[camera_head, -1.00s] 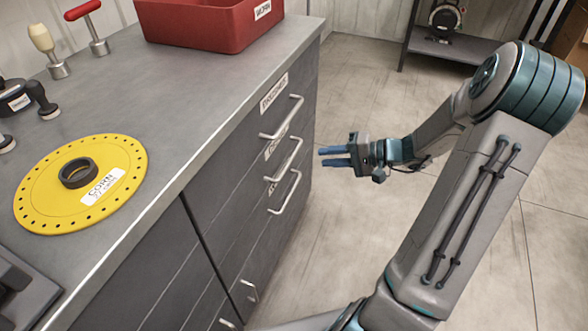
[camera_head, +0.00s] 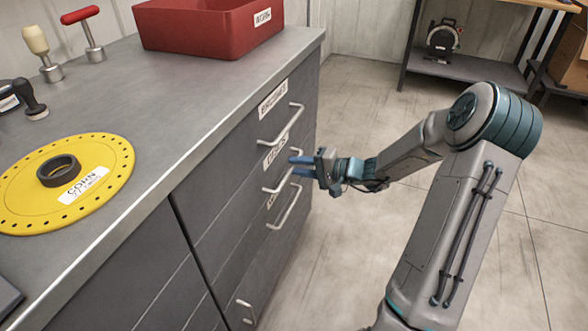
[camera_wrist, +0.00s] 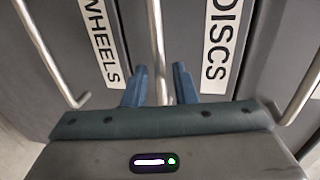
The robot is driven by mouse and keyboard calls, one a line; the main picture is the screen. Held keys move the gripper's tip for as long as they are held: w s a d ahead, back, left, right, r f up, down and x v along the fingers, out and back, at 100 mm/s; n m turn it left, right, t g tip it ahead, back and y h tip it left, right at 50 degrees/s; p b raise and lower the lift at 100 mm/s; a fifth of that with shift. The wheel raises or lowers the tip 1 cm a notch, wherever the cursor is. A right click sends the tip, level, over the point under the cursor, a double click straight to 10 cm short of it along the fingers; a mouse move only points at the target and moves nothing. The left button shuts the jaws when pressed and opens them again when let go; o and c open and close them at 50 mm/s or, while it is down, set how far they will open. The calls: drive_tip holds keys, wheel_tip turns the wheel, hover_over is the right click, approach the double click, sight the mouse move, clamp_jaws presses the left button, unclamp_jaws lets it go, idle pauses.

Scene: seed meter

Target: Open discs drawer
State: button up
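The discs drawer is the middle of the cabinet's right-hand stack, and it is closed. Its label (camera_head: 275,151) is partly readable in the head view; "DISCS" reads clearly in the wrist view (camera_wrist: 218,45). Its silver bar handle (camera_head: 277,189) sits below the label and runs up the middle of the wrist view (camera_wrist: 156,40). My gripper (camera_head: 294,166) is at this handle, open, with its blue fingers on either side of the bar. In the wrist view the bar passes between the fingertips (camera_wrist: 159,85), with visible gaps on both sides.
The top drawer's handle (camera_head: 282,127) and the wheels drawer's handle (camera_head: 286,208) lie close above and below. On the counter (camera_head: 165,95) are a red bin (camera_head: 205,30) and a yellow corn disc (camera_head: 100,160). The floor (camera_head: 350,240) before the drawers is clear.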

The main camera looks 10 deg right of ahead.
drive_tip(key=shift+x, duration=1)
clamp_jaws()
drive_tip(key=shift+d, duration=0.1)
